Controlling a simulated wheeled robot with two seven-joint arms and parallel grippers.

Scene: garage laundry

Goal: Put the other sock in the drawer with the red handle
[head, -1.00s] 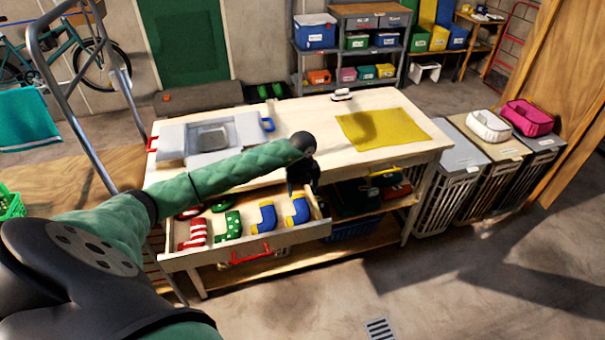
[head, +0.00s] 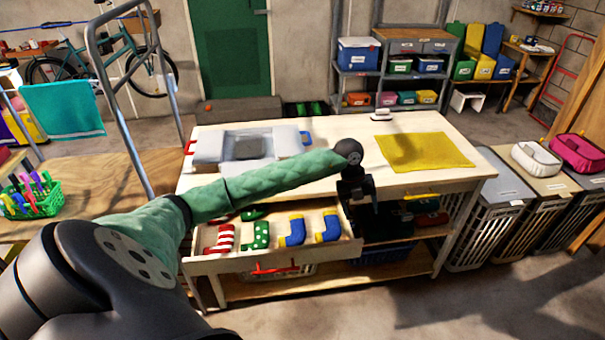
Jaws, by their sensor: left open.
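The drawer with the red handle (head: 275,268) stands pulled open at the front of the workbench. In it lie a red-and-white striped sock (head: 221,238), a green dotted sock (head: 261,234) and two blue-and-yellow socks, one in the middle (head: 292,230) and one at the right (head: 327,228). More red and green pieces show behind them, partly hidden by my arm. My left gripper (head: 362,222) points down by the drawer's right end, apart from the socks. It is open, with nothing seen in it. My right gripper is out of view.
The workbench top (head: 340,130) holds a grey folding board (head: 250,148), an iron (head: 381,114) and a yellow cloth (head: 425,151). Hampers (head: 488,215) stand at the right. The floor in front is clear.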

